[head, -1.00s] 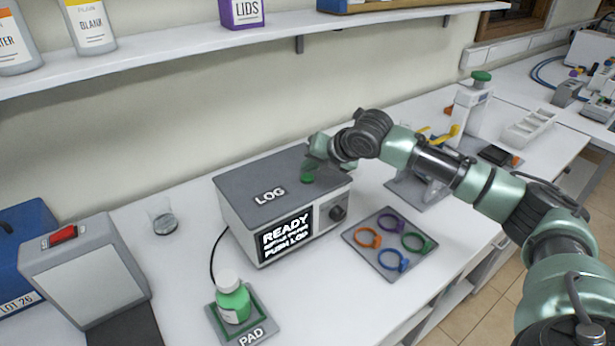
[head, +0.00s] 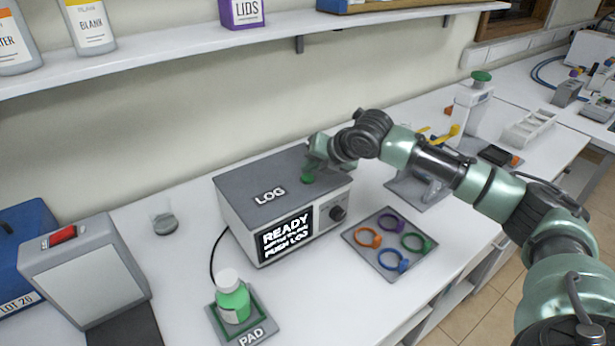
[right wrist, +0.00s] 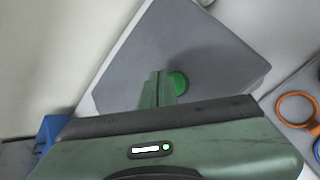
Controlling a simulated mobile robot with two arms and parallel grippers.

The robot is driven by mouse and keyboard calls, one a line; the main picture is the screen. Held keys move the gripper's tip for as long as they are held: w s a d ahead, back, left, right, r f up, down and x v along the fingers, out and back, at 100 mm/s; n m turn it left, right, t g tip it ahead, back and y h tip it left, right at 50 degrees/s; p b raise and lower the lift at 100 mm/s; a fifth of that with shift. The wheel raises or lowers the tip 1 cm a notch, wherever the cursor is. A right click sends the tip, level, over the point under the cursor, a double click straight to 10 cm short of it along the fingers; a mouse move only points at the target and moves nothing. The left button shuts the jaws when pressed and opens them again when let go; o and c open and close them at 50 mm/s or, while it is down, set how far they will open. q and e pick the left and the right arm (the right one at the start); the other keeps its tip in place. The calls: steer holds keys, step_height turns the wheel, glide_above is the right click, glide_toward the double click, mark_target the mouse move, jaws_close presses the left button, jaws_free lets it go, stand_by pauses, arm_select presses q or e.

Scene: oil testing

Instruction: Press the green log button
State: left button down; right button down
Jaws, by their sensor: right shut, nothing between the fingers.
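The green log button (head: 307,179) is on the grey top of the tester box (head: 240,185), beside the white word LOG. My right gripper (head: 310,168) is shut and empty, with its fingertips down at the button. In the right wrist view, the shut fingers (right wrist: 158,88) partly cover the button (right wrist: 180,82); I cannot tell whether they touch it. The box's screen (head: 285,236) reads READY and PUSH LOG, with a small unreadable line between. My left gripper is out of view.
A green bottle (head: 232,299) with a white cap stands on the PAD (head: 252,338) in front of the box. A grey tray (head: 364,256) of coloured rings lies to the right. A small glass beaker (head: 165,222) stands to the left. A shelf (head: 200,48) runs above.

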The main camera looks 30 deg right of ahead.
mark_target(310, 179)
steer(key=shift+f, duration=0.1)
steer(key=shift+f+p, duration=0.3)
steer(key=shift+f, duration=0.55)
stand_by(1.0)
steer(key=shift+r, duration=0.15)
steer(key=shift+r+p, duration=0.8)
steer(key=shift+p, duration=0.45)
step_height(310, 179, up, 5)
steer(key=p, duration=0.5)
steer(key=shift+r+p, duration=0.1)
steer(key=shift+p, duration=0.25)
